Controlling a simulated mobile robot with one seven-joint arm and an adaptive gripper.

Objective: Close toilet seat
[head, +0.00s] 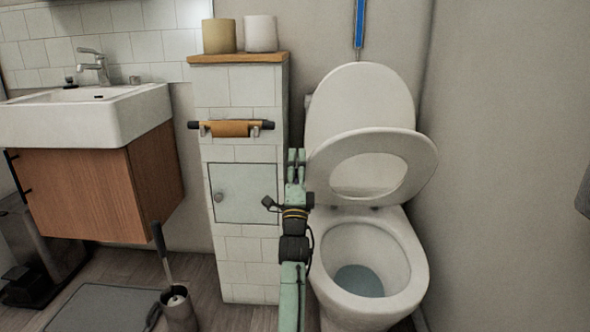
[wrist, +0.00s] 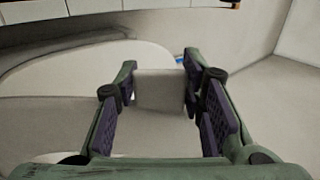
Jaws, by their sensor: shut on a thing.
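The white toilet (head: 415,285) stands at the right in the head view, its bowl open with water in it. Its lid (head: 360,95) is upright against the wall. The toilet seat (head: 422,160), a white ring, is partly raised, tilted forward away from the lid. My gripper (head: 296,155) is at the left edge of the seat. In the wrist view, the fingers of my gripper (wrist: 158,75) are on both sides of a pale piece (wrist: 160,92), which looks like the seat's rim. The exact contact is hidden in the head view.
A tiled pillar (head: 245,265) with a paper roll (head: 232,128) and two candles (head: 240,35) is just left of my arm. A sink (head: 85,115) on a wooden cabinet is farther left. A toilet brush holder (head: 178,308) stands on the floor. The wall is close on the right.

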